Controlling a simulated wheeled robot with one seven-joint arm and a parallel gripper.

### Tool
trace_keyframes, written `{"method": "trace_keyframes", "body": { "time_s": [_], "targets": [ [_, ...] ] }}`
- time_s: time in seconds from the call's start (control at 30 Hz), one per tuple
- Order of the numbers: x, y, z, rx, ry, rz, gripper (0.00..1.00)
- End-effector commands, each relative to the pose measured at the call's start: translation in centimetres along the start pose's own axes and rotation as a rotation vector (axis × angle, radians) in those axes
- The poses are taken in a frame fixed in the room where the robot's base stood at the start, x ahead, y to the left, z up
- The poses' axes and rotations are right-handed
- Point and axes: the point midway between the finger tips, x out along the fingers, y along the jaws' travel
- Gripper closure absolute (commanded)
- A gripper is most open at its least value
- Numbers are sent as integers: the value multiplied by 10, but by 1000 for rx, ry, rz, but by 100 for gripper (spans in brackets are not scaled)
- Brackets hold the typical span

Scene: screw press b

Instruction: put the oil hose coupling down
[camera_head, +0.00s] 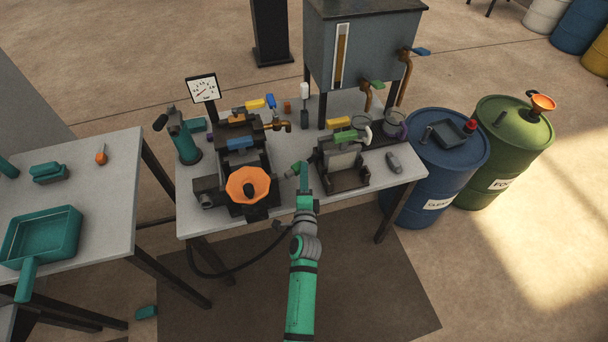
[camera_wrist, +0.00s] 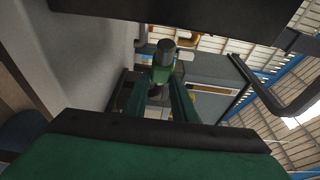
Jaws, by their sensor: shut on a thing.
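The oil hose coupling (camera_head: 292,172) is a small green and grey piece at the tip of my gripper (camera_head: 303,168), over the front middle of the workbench. In the wrist view the coupling (camera_wrist: 163,60) shows as a green body with a dark round end, held between my two green fingers (camera_wrist: 165,98). My gripper is shut on it. I cannot tell whether the coupling touches the bench top. A black hose (camera_head: 222,275) hangs in a loop below the bench's front edge; its join to the coupling is hidden.
The workbench (camera_head: 225,222) carries the press with an orange funnel (camera_head: 248,185) left of my gripper. A black stand with a clear vessel (camera_head: 343,162) stands close on the right. A grey piece (camera_head: 394,162) lies near the right edge. Blue (camera_head: 440,165) and green drums (camera_head: 510,150) stand beyond.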

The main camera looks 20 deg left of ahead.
Motion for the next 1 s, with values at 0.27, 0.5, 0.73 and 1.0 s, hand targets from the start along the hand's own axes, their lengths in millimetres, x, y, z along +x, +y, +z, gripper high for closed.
{"method": "trace_keyframes", "body": {
  "time_s": [0.27, 0.5, 0.73, 1.0],
  "targets": [
    [0, 1, 0, 0, 0, -1, 100],
    [0, 7, 1, 1, -2, 0, 100],
    [0, 12, 0, 0, 0, -1, 100],
    [0, 12, 0, 0, 0, 0, 57]
  ]
}}
